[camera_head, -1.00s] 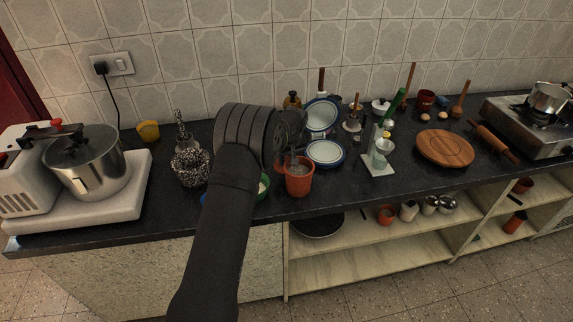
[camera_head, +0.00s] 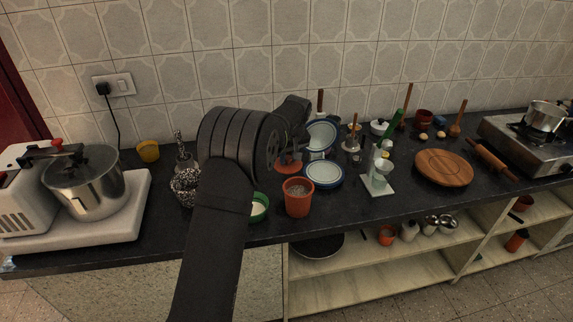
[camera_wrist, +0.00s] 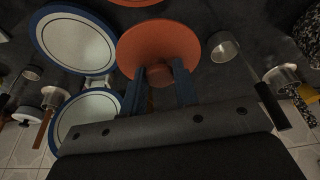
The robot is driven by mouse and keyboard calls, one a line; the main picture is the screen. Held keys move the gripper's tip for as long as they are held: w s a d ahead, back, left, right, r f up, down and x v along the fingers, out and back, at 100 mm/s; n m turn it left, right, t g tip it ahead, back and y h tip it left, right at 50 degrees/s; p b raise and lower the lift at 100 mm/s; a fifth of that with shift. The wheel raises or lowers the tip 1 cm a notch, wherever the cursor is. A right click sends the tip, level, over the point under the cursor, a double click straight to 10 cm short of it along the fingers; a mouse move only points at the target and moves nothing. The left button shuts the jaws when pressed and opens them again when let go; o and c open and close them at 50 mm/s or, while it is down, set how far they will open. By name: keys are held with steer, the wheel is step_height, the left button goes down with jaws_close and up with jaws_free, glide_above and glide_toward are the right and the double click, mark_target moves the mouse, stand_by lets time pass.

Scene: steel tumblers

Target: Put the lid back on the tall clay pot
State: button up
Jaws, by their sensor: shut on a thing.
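The tall clay pot (camera_head: 298,204) stands open and upright near the counter's front edge; grey shows inside its mouth. Its orange edge (camera_wrist: 135,2) is cut off at the top of the wrist view. The round orange clay lid (camera_wrist: 158,45) is in my gripper (camera_wrist: 160,73), whose two fingers are shut on its knob. In the head view, the lid (camera_head: 288,167) shows just behind the pot, beneath my wrist, apart from the pot's mouth. I cannot tell its exact height above the counter. My fingertips are hidden in the head view.
A blue-rimmed plate (camera_head: 324,175) lies right of the pot; another (camera_head: 320,136) leans behind it. A green bowl (camera_head: 260,207) sits left of the pot. A dark-handled metal ladle (camera_wrist: 224,47) lies near the lid. A white stand (camera_head: 377,186) is farther right.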

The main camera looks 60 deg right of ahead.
steer(key=s+a+r, duration=0.6)
steer(key=s+a, duration=0.1)
steer(key=s, duration=0.1)
steer(key=shift+n, duration=0.3)
steer(key=shift+s+f, duration=0.15)
steer(key=shift+f, duration=1.35)
steer(key=shift+s+f, duration=0.1)
steer(key=shift+f, duration=1.35)
steer(key=shift+f, duration=0.2)
steer(key=o, duration=1.5)
steer(key=shift+r, duration=0.15)
steer(key=shift+r, duration=3.35)
